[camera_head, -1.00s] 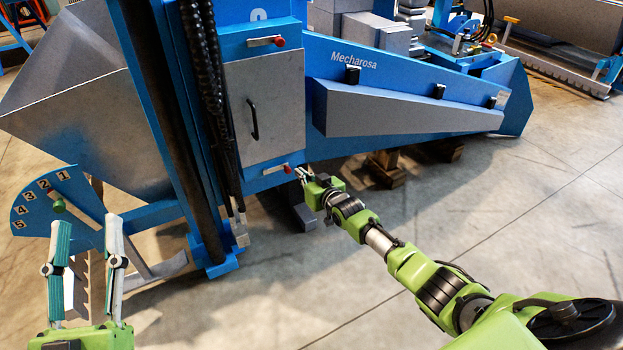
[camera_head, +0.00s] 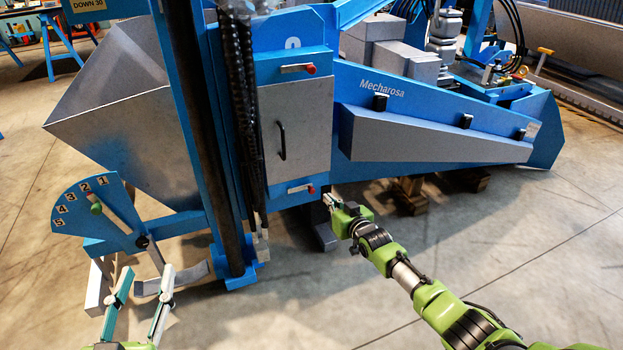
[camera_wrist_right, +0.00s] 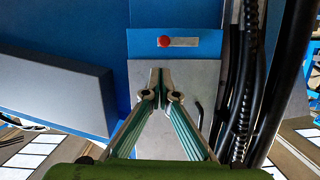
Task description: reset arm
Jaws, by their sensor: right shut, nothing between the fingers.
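My right gripper (camera_head: 330,200) is at the lower front of the blue machine, just right of and below the red-knobbed lower latch (camera_head: 311,189). In the right wrist view its fingers (camera_wrist_right: 160,76) are together with nothing between them, pointing toward the grey door (camera_wrist_right: 207,82). A red-knobbed latch (camera_wrist_right: 178,41) shows beyond the tips; contact cannot be told. My left gripper (camera_head: 147,272) is open and empty at the lower left, its two fingers apart. It appears in front of the grey parts below the numbered blue dial (camera_head: 88,205).
The grey door (camera_head: 297,130) has a black handle (camera_head: 282,140). An upper latch (camera_head: 300,68) sits above it. Black hoses (camera_head: 245,120) hang beside the door. A grey hopper (camera_head: 130,120) stands at the left. The concrete floor (camera_head: 260,315) between my arms is clear.

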